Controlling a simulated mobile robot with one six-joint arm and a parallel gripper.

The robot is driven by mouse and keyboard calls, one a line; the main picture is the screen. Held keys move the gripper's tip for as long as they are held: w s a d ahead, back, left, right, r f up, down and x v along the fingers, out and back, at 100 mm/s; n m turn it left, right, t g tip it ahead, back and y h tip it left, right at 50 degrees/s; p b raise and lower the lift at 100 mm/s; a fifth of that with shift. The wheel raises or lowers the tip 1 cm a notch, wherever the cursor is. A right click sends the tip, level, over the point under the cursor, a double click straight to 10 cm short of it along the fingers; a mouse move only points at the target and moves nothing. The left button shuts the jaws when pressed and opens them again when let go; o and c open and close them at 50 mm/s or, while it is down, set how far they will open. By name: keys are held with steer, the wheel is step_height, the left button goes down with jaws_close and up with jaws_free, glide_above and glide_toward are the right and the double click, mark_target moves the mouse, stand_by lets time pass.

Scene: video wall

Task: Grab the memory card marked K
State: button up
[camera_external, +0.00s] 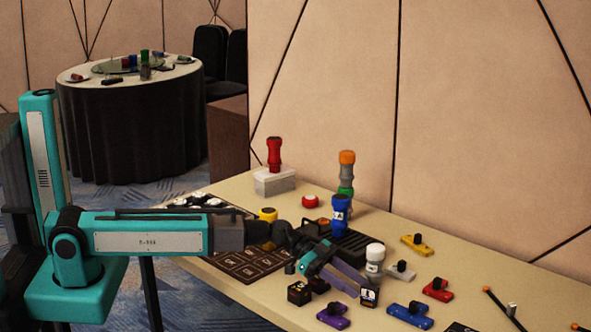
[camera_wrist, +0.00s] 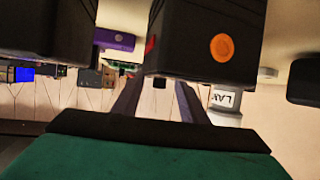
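My gripper (camera_external: 352,284) reaches down over the table among small items. Its finger sits beside a small dark piece with a white and yellow mark (camera_external: 369,297); I cannot read a K on it. Another dark cube with a pale mark (camera_external: 299,292) lies left of the gripper. No card can be surely read as K. In the wrist view two dark fingers (camera_wrist: 158,98) stand apart at their bases. A large dark block with an orange disc (camera_wrist: 205,40) covers their tips, so their grip is hidden.
A white-capped container (camera_external: 375,262) stands close beside the gripper. Purple (camera_external: 333,316), blue (camera_external: 408,314), red (camera_external: 437,290) and yellow (camera_external: 416,244) pieces lie around. A blue bottle (camera_external: 340,213) stands behind. A dark lettered board (camera_external: 248,264) lies left. The table's right side is emptier.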

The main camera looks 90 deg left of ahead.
mark_target(363, 297)
steer(key=shift+x, duration=1.7)
steer(key=shift+r, duration=0.1)
jaws_close()
steer(key=shift+r, duration=0.1)
steer(key=shift+r, duration=4.9)
